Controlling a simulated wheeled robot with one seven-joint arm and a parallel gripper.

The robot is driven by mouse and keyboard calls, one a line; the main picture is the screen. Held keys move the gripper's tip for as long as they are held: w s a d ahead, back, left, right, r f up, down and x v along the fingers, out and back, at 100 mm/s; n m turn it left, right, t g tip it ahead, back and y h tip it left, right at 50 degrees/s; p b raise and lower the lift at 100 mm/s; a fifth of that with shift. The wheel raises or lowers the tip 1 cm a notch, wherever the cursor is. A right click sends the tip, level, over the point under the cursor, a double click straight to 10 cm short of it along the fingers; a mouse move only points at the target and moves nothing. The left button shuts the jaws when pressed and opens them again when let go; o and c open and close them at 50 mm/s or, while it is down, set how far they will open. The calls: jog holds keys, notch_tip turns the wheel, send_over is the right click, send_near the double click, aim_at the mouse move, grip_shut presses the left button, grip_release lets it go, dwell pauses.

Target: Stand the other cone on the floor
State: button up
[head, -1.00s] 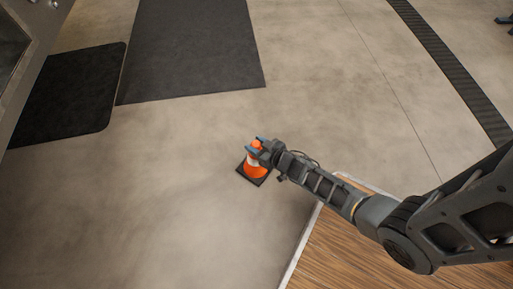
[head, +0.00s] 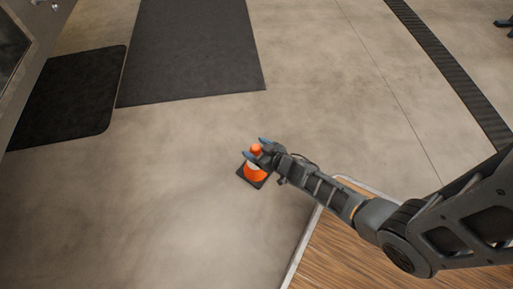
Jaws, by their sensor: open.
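An orange and white cone (head: 254,173) with a dark square base stands upright on the grey concrete floor, near the middle of the head view. My gripper (head: 256,148) is at the cone's upper part, with its fingers spread apart on either side of the orange tip. The fingers are open, and I cannot tell whether either one touches the cone. Part of the cone's right side is hidden behind the gripper. No second cone shows in this view.
A wooden surface with a pale edge (head: 297,254) lies at the lower right, under my arm. Dark mats (head: 190,50) lie on the floor at the upper left. A dark ribbed strip (head: 450,70) crosses the upper right. Bare floor surrounds the cone to the left.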

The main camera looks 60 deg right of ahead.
jog(key=p+v, duration=0.4)
jog(key=v, duration=0.8)
jog(key=s+a+r+n+y, duration=0.1)
jog(key=s+a+r, duration=0.3)
jog(key=r, duration=0.9)
jog(key=s+a+r+n+t+y, duration=0.1)
jog(key=s+a+r, duration=0.3)
jog(key=r, duration=0.9)
jog(key=s+a+r+n+t+y, duration=0.1)
jog(key=s+a+r, duration=0.3)
jog(key=a+r, duration=0.4)
notch_tip(320, 180, up, 5)
jog(key=shift+s+y, duration=0.3)
jog(key=shift+s, duration=0.05)
jog(key=shift+a, duration=0.15)
